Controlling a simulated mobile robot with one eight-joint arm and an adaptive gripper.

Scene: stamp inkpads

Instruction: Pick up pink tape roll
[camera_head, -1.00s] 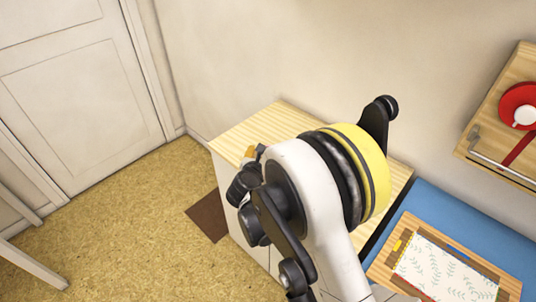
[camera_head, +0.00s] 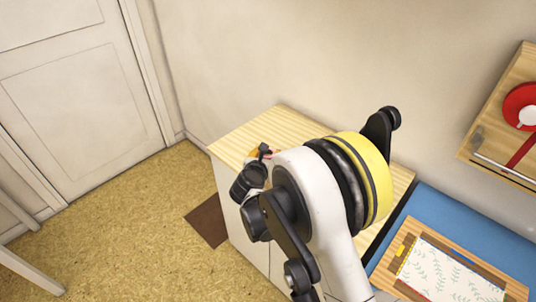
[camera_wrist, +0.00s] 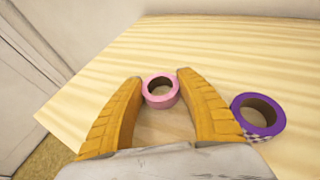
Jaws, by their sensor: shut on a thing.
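The pink tape roll (camera_wrist: 160,101) lies flat on the light wooden cabinet top in the wrist view. My gripper (camera_wrist: 160,78) has its two orange fingers on either side of the roll, and it is shut on it, with the fingertips against the left and right of its outer wall. In the head view my gripper (camera_head: 259,152) is mostly hidden by my arm at the cabinet's left part. A pink bit shows beside it there.
A purple tape roll (camera_wrist: 258,115) with a checked side stands close to the right finger. The cabinet top (camera_head: 280,122) meets the wall behind. A wooden tray with a leaf-patterned sheet (camera_head: 447,270) is at the right. A red plate on a shelf (camera_head: 519,100) is at upper right.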

